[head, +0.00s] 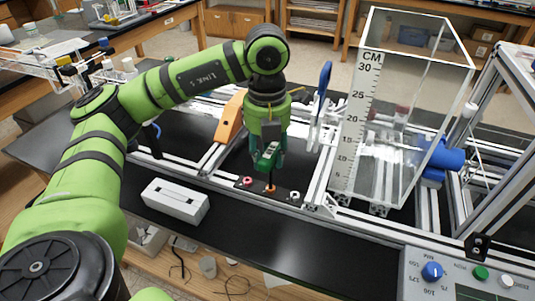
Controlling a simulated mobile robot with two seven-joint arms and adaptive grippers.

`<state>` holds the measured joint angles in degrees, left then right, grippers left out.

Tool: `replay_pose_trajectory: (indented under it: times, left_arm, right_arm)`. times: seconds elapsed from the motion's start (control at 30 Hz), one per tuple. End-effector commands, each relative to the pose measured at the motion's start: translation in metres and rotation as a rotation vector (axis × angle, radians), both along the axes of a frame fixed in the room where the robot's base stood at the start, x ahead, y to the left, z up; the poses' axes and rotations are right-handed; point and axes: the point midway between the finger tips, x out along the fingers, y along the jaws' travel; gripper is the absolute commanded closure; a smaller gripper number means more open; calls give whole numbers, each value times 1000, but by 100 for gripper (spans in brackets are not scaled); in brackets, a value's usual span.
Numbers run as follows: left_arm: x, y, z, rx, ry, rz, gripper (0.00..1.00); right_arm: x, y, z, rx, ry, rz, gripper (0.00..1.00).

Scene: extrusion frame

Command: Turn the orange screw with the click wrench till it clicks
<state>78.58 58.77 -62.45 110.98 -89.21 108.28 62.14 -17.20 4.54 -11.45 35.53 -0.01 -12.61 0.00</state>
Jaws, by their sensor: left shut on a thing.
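My left gripper (269,162) points straight down over the front rail of the extrusion frame. It is shut on the click wrench (267,154), which shows a green body between the fingers and a thin dark shaft below. The orange screw (270,188) stands on the front rail right under the shaft. The shaft's lower end appears to meet the screw, but whether it is seated cannot be told at this size. My right gripper is not in view.
A red-topped screw (248,182) and a white one (294,196) flank the orange screw. A white slotted block (175,201) lies in front to the left. A tall clear box with a scale (352,125) stands to the right. A control panel (468,277) sits at front right.

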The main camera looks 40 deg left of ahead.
Motion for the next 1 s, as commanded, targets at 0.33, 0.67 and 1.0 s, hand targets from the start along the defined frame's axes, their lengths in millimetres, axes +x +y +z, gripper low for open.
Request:
replay_pose_trajectory:
  times: [0.33,0.67,1.0]
  left_arm:
    - [-2,0,-3,1,10,-17,100]
    - [-1,0,-3,0,9,-139,100]
    - [0,0,-4,1,9,-161,100]
  right_arm:
    - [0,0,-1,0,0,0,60]
    - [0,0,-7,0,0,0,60]
    - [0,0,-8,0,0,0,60]
